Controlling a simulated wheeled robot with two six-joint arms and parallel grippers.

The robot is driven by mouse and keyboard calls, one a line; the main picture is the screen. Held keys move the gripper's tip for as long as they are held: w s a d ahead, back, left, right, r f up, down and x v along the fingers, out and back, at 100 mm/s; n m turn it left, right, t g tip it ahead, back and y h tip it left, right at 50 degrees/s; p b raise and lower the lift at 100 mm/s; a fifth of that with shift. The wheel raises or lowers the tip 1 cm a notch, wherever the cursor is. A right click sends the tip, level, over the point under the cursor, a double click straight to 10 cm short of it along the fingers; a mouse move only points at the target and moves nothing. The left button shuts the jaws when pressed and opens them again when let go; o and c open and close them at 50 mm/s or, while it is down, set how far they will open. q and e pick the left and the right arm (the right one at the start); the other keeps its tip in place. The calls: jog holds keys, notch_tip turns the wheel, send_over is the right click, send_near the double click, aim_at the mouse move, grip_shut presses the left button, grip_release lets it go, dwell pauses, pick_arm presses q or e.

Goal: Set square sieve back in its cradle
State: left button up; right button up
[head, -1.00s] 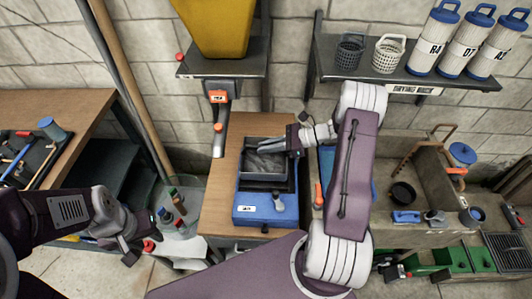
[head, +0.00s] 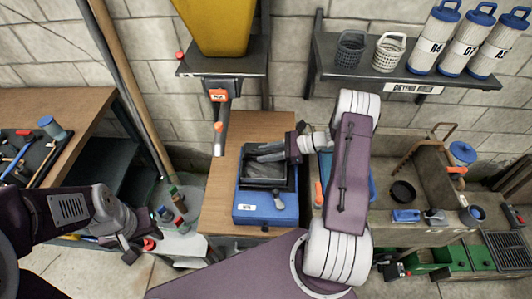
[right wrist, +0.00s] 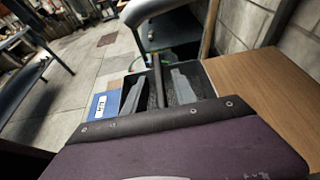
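The square sieve (head: 265,184) is a black square frame with dark mesh. It sits within the upper part of the blue cradle box (head: 250,212) on the wooden bench; whether it is fully seated I cannot tell. My right gripper (head: 268,153) is over the sieve's far side with two grey fingers apart. In the right wrist view the fingers (right wrist: 158,92) are spread, with a dark bar between them and touching neither visibly. The cradle's blue face also shows there (right wrist: 101,106). My left gripper (head: 138,248) hangs at lower left, empty, its fingers apart.
A shelf (head: 228,70) with a yellow hopper (head: 215,25) overhangs the bench (head: 218,195). A blue tray (head: 326,165) lies right of the cradle, partly behind my right arm. Several bottles (head: 176,200) stand near my left gripper. Another shelf (head: 400,80) holds baskets and filters.

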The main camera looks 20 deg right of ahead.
jog(key=shift+d+r, duration=0.1)
jog(key=shift+r, duration=0.15)
jog(key=b+v, duration=0.1)
jog(key=v, duration=1.1)
jog(key=s+a+n+g+h, duration=0.4)
jog(key=s+a+n+h, duration=0.7)
jog(key=n, duration=1.2)
jog(key=s+a+r, duration=0.1)
jog(key=s+a, duration=0.1)
jog(key=a, duration=0.1)
jog(key=shift+s+a+g+h, duration=0.15)
jog(key=shift+a+g+h, duration=0.15)
jog(key=shift+a+h, duration=0.1)
jog(key=shift+a, duration=0.1)
